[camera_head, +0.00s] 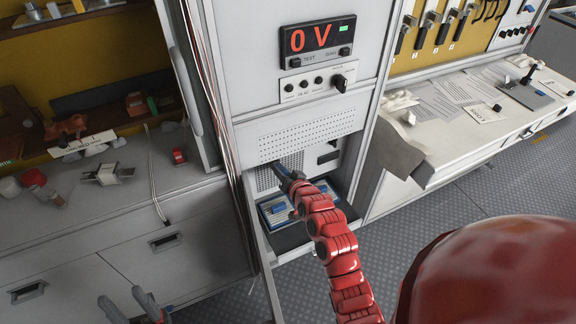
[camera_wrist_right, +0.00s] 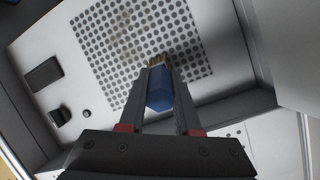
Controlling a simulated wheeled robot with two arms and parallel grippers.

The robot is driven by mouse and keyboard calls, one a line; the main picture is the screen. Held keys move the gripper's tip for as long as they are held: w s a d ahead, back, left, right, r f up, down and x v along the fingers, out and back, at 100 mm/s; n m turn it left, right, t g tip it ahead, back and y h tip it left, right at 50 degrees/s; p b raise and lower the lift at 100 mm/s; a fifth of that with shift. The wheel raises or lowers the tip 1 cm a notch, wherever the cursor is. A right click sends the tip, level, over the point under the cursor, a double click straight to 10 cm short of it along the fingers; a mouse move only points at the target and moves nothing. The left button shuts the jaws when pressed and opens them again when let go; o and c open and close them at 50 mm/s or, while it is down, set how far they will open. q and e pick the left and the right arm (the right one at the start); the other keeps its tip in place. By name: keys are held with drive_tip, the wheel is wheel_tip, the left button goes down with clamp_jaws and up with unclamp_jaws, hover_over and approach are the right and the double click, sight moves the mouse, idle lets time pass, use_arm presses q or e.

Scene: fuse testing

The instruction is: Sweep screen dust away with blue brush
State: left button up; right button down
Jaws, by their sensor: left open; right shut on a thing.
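The screen (camera_head: 265,179) is a perforated panel set back in a white recess low in the cabinet. It fills the upper middle of the right wrist view (camera_wrist_right: 105,60), where a faint brownish smudge, possibly dust, shows near its top. My right gripper (camera_head: 284,172) reaches into the recess. It is shut on the blue brush (camera_wrist_right: 159,92), whose tan bristles (camera_wrist_right: 157,62) point at the screen's lower part. I cannot tell whether they touch it. My left gripper (camera_head: 124,298) is open and empty at the bottom left, in front of the drawers.
Below the recess is a tray (camera_head: 290,237) with blue parts. The display (camera_head: 318,38) above reads 0 V. A workbench (camera_head: 60,215) with parts stands left, and a white counter (camera_head: 450,140) with papers and switches stands right. Recess walls closely surround my right gripper.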

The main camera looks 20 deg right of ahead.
drive_tip(key=a+p, duration=0.2)
drive_tip(key=a, duration=0.3)
drive_tip(key=shift+a+p, duration=0.2)
drive_tip(key=shift+p, duration=0.2)
drive_tip(key=shift+s, duration=0.15)
drive_tip(key=shift+s+d, duration=0.1)
drive_tip(key=shift+s, duration=2.85)
